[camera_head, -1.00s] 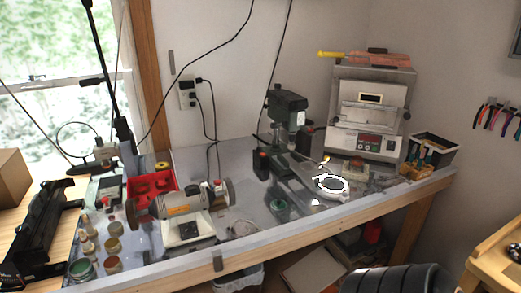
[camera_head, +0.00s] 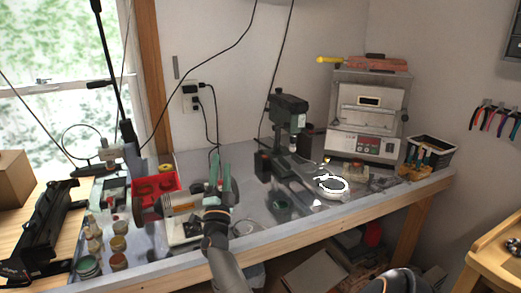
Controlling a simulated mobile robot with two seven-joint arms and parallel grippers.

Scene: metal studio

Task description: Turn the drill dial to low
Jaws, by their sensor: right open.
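My left gripper is not in view.
A white ring-shaped item (camera_head: 332,187) lies right of the drill's base. A kiln-like oven (camera_head: 368,117) stands at the back right. A red tray (camera_head: 152,189) and several small jars are on the left. A power outlet (camera_head: 190,95) with cords is on the wall.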

